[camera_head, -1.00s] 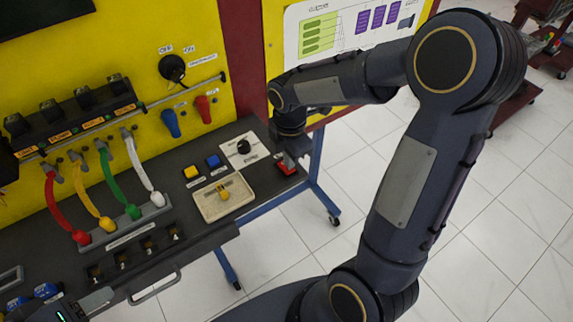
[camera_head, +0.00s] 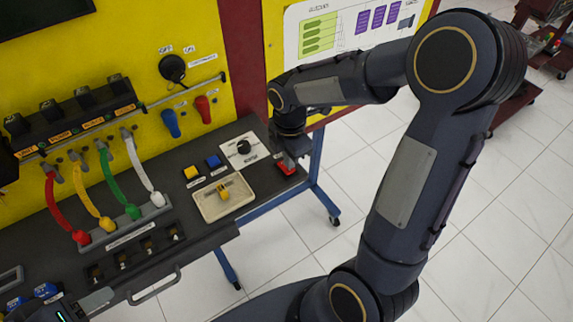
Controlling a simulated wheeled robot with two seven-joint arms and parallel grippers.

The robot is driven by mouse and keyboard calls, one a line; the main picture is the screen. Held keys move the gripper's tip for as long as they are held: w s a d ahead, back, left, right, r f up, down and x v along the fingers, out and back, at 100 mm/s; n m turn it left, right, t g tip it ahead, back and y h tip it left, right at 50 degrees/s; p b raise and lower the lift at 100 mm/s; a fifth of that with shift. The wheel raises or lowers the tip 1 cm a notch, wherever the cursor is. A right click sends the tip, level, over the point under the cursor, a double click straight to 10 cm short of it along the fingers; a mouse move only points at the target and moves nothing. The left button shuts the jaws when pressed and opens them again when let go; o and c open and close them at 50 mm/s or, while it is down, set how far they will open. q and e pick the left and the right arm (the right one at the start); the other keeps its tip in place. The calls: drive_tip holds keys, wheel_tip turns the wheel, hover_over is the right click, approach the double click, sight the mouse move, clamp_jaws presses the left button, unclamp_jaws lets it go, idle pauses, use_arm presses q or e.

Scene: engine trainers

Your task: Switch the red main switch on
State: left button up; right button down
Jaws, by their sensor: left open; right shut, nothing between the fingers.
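The red main switch (camera_head: 288,170) sits at the right end of the dark bench top, with a small label beside it. My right gripper (camera_head: 289,158) is shut and empty, pointing down right over the red switch. Its fingertips seem to touch or nearly touch the switch; the gripper hides part of it, so I cannot tell its position. My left gripper (camera_head: 62,312) shows only in part at the bottom left corner, open and away from the switch.
Left of the switch are a black rotary knob (camera_head: 244,147), blue (camera_head: 214,161) and yellow (camera_head: 192,172) buttons, and a beige tray (camera_head: 207,208) with a yellow part. Coloured cables (camera_head: 108,180) stand further left.

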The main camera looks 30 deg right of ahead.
sight(290, 171)
drive_tip(key=shift+f+b, duration=0.75)
drive_tip(key=shift+f, duration=0.2)
idle(0.7)
wheel_tip(290, 171, up, 7)
drive_tip(key=p, duration=0.6)
drive_tip(key=shift+r, duration=0.1)
idle(0.6)
drive_tip(key=s+a+r+m+t+y, duration=0.2)
drive_tip(key=s+r+m, duration=0.2)
drive_tip(key=s+m, duration=0.4)
drive_tip(key=s+a+r+m+t+y, duration=0.1)
drive_tip(key=s+a+r+m+t, duration=0.1)
drive_tip(key=s+m, duration=0.7)
drive_tip(key=shift+r+m+t+y, duration=0.4)
drive_tip(key=shift+r+m+t, duration=0.4)
drive_tip(key=shift+r+m, duration=0.75)
